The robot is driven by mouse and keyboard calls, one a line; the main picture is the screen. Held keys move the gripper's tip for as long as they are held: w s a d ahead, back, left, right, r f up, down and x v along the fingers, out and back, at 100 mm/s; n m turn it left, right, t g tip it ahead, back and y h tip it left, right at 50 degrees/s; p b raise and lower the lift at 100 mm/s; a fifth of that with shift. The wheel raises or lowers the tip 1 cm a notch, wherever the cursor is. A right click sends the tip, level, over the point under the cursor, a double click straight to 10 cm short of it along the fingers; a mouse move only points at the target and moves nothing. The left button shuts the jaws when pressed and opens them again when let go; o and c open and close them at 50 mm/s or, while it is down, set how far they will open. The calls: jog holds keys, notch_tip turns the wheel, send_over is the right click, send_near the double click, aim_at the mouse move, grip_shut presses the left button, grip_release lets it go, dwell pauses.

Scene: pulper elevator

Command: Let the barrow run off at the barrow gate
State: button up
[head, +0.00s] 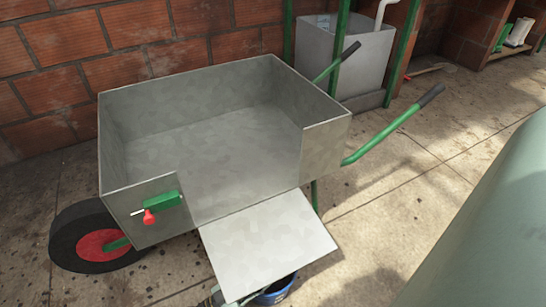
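The barrow (150,97) is a grey sheet-metal box with green handles and a black wheel with a red hub at the left. Its near wall has a wide gap. A flat grey plate, the barrow gate (268,245), slopes down and outward from that gap, so the gate stands open. A green latch block (164,202) with a small red knob (149,217) sits on the wall left of the gap. The inside looks mottled grey; I cannot make out any load.
A brick wall (60,60) runs behind the barrow. A grey tank (340,55) with green posts and a white pipe stands at the back. A barrow handle (395,125) juts out to the right. Concrete floor (420,170) is open beyond it.

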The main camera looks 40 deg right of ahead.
aim_at(273, 267)
jog(key=shift+x, duration=1.85)
jog(key=shift+c, duration=0.5)
jog(key=shift+w, duration=0.1)
grip_shut()
